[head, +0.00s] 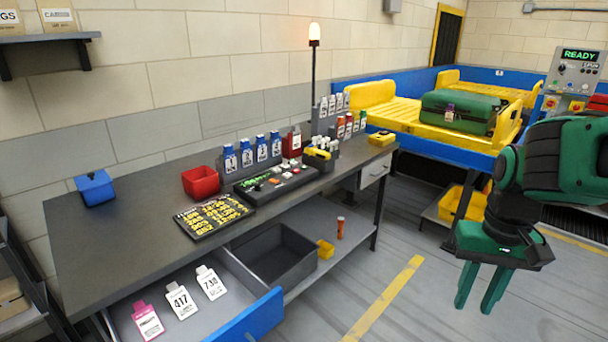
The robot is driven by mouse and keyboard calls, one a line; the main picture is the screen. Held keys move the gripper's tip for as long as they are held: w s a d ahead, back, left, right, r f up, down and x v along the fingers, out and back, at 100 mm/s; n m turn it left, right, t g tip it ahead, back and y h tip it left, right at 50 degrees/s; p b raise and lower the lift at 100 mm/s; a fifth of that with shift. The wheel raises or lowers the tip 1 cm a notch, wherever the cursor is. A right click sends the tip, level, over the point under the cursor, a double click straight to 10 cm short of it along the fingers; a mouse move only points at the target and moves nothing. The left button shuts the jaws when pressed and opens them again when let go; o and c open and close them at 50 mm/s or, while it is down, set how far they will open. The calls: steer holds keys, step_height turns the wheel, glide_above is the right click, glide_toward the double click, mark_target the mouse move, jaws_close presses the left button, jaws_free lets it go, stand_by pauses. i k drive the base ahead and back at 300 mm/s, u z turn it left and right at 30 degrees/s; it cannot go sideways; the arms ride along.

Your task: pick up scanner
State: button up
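A yellow and dark device (317,154) stands on the workbench behind the black parts tray, and it looks like the scanner. It is small in the picture and partly crowded by items beside it, so I cannot be sure. A second yellow item (381,138), low and box-like, lies at the bench's right end. My gripper (477,307) is at the right of the head view, over the floor and well apart from the bench. Its two green fingers point down, spread apart with nothing between them.
The workbench (120,210) carries a red bin (201,182), blue bin (95,187) and a number board (214,215). A drawer with a blue front (245,318) is pulled out. A lamp pole rises behind. A conveyor (400,118) holds a green suitcase (458,111). Floor between is clear.

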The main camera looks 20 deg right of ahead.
mark_target(314, 151)
steer(key=z, duration=0.35)
steer(key=i, duration=1.4)
steer(key=u, duration=0.2)
